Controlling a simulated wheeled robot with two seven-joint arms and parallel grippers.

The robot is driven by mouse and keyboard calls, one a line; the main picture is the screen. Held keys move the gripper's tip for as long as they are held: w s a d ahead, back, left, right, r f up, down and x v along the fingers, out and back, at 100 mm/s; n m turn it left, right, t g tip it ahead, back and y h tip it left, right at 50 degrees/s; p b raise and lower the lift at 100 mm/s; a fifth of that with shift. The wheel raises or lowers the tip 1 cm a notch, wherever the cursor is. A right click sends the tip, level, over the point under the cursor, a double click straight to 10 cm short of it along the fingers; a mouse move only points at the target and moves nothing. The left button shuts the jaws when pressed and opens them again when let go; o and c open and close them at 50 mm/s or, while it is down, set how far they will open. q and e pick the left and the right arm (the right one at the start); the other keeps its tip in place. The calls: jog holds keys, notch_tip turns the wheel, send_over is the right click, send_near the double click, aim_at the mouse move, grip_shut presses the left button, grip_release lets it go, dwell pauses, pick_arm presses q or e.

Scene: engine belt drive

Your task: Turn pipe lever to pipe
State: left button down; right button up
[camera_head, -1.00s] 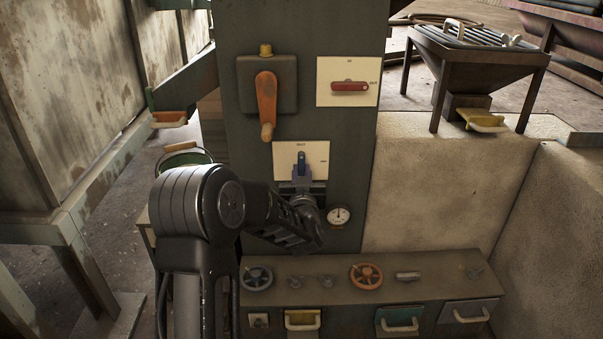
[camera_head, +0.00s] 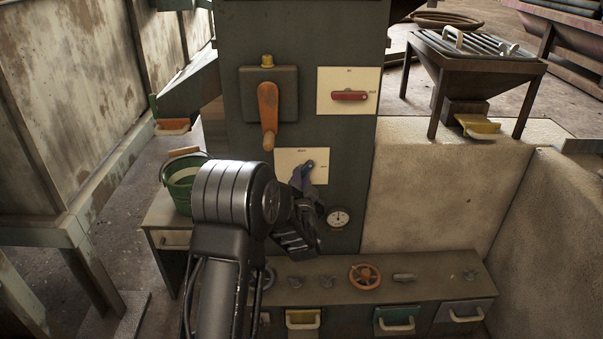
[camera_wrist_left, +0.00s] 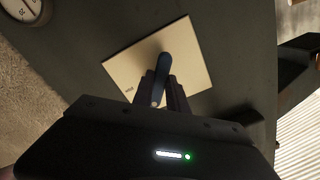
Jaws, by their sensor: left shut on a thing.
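The pipe lever (camera_head: 307,168) is a small blue handle on a cream plate (camera_head: 285,160) on the dark green column. In the head view it leans, with its top end toward the right side of the plate. It also shows in the left wrist view (camera_wrist_left: 162,68), in front of the plate (camera_wrist_left: 195,72). My left gripper (camera_head: 301,182) is shut on the lever from below and partly hides it. Its fingers (camera_wrist_left: 163,92) flank the handle in the left wrist view. My right gripper is out of view.
Above are an orange lever (camera_head: 268,110) and a red switch (camera_head: 349,95). A round gauge (camera_head: 338,217) sits just right of my left gripper. Below is a bench with an orange valve wheel (camera_head: 364,277). A green bucket (camera_head: 181,178) stands to the left.

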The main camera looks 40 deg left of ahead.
pick_arm(q)
jog(key=shift+r+m+p, duration=0.15)
jog(key=shift+m+p, duration=2.75)
jog(key=shift+m, duration=2.1)
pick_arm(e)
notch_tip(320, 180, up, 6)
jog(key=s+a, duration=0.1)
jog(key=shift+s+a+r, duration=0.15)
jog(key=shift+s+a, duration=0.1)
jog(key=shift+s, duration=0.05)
pick_arm(q)
jog(key=c, duration=1.3)
grip_release()
jog(key=shift+s, duration=0.1)
jog(key=p+v, duration=0.1)
jog(key=v, duration=0.6)
jog(key=shift+s+d, duration=0.2)
jog(key=shift+s, duration=0.05)
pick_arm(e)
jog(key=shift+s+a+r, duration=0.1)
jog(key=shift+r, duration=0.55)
